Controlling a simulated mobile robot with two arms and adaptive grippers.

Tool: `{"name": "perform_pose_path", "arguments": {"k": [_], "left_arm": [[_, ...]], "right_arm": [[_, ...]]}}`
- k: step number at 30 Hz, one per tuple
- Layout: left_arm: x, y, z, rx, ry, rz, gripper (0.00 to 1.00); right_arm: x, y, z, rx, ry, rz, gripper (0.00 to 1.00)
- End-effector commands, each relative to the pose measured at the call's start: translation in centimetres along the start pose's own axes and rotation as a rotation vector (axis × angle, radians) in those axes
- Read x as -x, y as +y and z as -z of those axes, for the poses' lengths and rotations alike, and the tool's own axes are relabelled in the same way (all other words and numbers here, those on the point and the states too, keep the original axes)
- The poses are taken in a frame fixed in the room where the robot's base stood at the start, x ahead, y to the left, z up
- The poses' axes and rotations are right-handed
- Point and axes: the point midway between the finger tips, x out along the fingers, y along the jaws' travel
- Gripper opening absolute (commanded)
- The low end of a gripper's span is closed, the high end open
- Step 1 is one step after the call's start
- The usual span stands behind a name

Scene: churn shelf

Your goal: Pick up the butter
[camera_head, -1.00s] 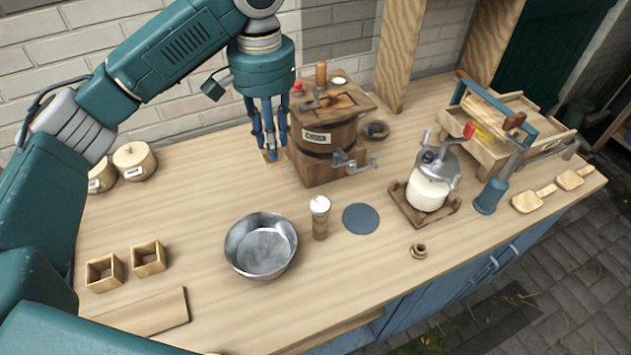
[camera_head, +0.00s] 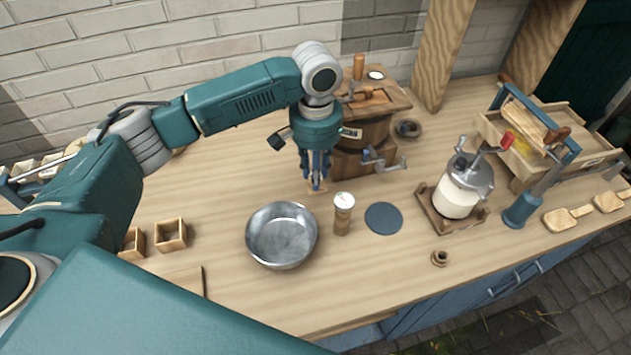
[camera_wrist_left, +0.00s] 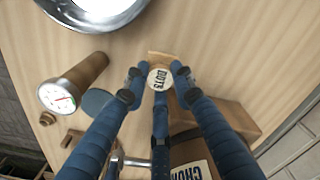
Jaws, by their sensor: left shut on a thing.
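My left gripper (camera_head: 317,187) points down at the counter, between the metal bowl and the wooden churn. Its fingers are shut on a small round, cream-coloured piece with dark lettering, which I take as the butter (camera_wrist_left: 159,78). In the head view the fingers largely hide this piece. A small flat wooden piece (camera_wrist_left: 160,54) shows at the fingertips; I cannot tell whether it is lifted or rests on the counter. My right gripper is not in view.
The wooden churn (camera_head: 362,150) is close behind right. A blue-grey disc (camera_head: 384,218) lies flat; a glass jar churn (camera_head: 461,190) stands further right.

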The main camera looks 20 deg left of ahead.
Motion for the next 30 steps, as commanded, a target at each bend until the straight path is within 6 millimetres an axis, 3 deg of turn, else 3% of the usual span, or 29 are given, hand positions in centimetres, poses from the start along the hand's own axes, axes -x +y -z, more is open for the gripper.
{"name": "perform_pose_path", "arguments": {"k": [9,21,22,24,30], "left_arm": [[-4.1,0.0,-0.1,0.0,-0.003,0.001,0.0],[-4.6,0.1,-0.1,-0.001,-0.001,-0.001,0.0],[-4.6,0.0,0.0,-0.001,-0.001,-0.001,0.27],[-4.6,0.0,0.0,-0.001,0.0,0.0,0.41],[-4.6,0.0,0.0,-0.001,0.0,0.0,0.44]], "right_arm": [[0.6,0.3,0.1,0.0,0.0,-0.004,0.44],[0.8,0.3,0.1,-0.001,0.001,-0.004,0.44],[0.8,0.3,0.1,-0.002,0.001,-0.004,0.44],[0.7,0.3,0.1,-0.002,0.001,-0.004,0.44],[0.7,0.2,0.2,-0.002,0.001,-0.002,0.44]]}}
